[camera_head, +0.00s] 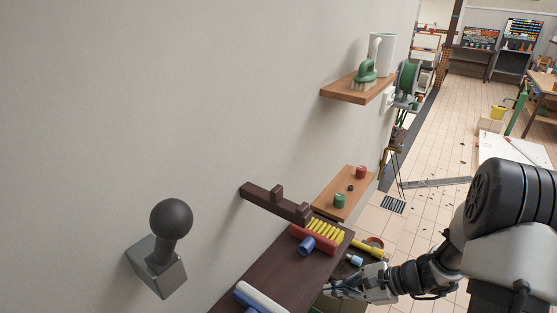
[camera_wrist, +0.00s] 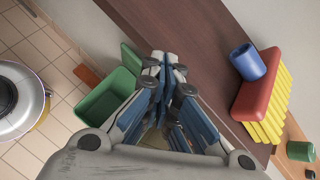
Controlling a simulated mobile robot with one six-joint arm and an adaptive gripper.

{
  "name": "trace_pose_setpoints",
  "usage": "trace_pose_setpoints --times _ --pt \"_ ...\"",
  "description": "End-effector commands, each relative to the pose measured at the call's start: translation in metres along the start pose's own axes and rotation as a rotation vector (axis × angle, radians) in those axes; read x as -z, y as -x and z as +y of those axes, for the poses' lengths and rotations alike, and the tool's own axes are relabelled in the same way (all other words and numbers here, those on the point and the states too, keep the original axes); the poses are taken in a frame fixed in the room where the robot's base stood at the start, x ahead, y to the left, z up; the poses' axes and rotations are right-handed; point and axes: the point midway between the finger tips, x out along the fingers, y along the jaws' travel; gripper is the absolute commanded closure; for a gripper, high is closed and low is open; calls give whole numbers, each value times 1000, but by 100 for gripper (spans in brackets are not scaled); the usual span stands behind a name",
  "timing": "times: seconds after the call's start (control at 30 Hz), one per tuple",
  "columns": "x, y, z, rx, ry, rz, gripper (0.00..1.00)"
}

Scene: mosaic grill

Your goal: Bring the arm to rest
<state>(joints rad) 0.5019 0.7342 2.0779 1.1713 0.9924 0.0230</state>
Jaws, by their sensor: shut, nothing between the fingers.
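My gripper (camera_head: 335,289) is at the lower right of the head view, beside the front edge of a dark wooden shelf (camera_head: 262,282). In the wrist view my gripper (camera_wrist: 166,62) is shut with its fingertips together and nothing between them. My arm reaches in from the right in the head view.
A red brush with yellow bristles (camera_wrist: 262,95) and a blue cup-like piece (camera_wrist: 248,62) lie on the shelf. A green bin (camera_wrist: 108,98) is below. A grey ball-topped lever (camera_head: 170,222) sticks out from the wall.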

Motion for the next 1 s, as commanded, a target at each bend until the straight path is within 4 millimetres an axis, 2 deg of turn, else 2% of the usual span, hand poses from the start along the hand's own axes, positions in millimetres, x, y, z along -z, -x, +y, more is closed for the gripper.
trace_pose_setpoints --times 0.03,0.2,0.43,0.6,0.7,0.83,1.0 --pt "-23 8 0 -37 96 19 100" --pt "-86 34 20 -175 403 93 100" --pt "-145 71 62 -345 806 231 100" --pt "-169 102 96 -451 1091 363 100" --pt "-177 120 113 -502 1250 454 100" --pt "-182 142 131 -553 1426 572 100" --pt "-182 161 142 -590 1565 683 100"
